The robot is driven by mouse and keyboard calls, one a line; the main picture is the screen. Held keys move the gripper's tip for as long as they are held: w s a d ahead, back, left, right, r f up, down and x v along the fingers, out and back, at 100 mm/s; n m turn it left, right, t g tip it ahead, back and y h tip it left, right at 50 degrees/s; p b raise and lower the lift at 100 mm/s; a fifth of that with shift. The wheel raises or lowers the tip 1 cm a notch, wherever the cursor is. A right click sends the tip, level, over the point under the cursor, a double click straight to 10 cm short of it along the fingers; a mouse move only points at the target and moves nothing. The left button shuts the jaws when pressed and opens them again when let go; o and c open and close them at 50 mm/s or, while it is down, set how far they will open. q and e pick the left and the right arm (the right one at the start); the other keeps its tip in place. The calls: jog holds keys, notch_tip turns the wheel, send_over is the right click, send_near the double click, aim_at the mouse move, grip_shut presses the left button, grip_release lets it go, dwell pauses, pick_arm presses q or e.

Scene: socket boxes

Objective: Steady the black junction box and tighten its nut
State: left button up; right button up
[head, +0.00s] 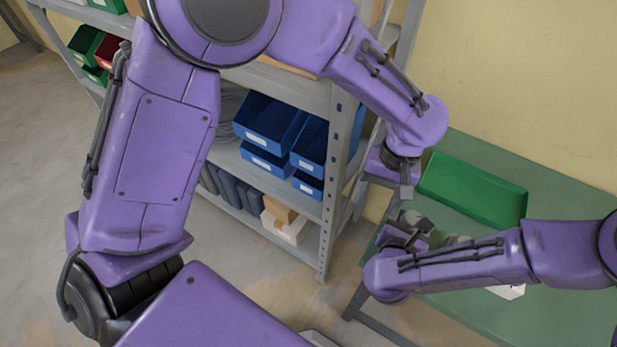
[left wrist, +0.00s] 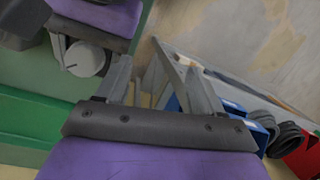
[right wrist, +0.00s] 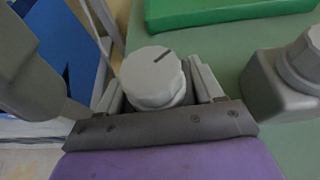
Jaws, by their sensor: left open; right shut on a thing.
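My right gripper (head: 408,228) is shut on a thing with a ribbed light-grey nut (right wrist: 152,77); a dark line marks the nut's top. The nut stands between the fingers in the right wrist view, and its body below is mostly hidden. The nut also shows at upper left in the left wrist view (left wrist: 85,59). My left gripper (head: 404,190) is open and empty, close above the right one; its fingers are spread in the left wrist view (left wrist: 160,85). A second grey box (right wrist: 268,90) with its own nut stands to the right. I cannot tell which box is the black one.
A green tray (head: 475,188) lies on the green table (head: 570,215) behind the grippers. A metal shelf (head: 335,190) with blue bins (head: 268,122) stands left of the table. A small white thing (head: 508,291) shows below my right forearm.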

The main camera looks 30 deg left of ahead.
pick_arm(q)
jog(key=s+a+f+n+t, duration=0.1)
jog(key=s+a+f, duration=0.2)
jog(key=f, duration=0.5)
jog(key=s+a+f+n+h, duration=0.1)
jog(key=s+a+f, duration=0.2)
jog(key=s+f, duration=0.2)
jog(key=s+a+f+n+t+h, duration=0.1)
jog(key=s+a+f, duration=0.2)
jog(key=f, duration=0.8)
jog(key=shift+s+t, duration=0.3)
jog(key=shift+s, duration=0.1)
jog(key=shift+w, duration=0.1)
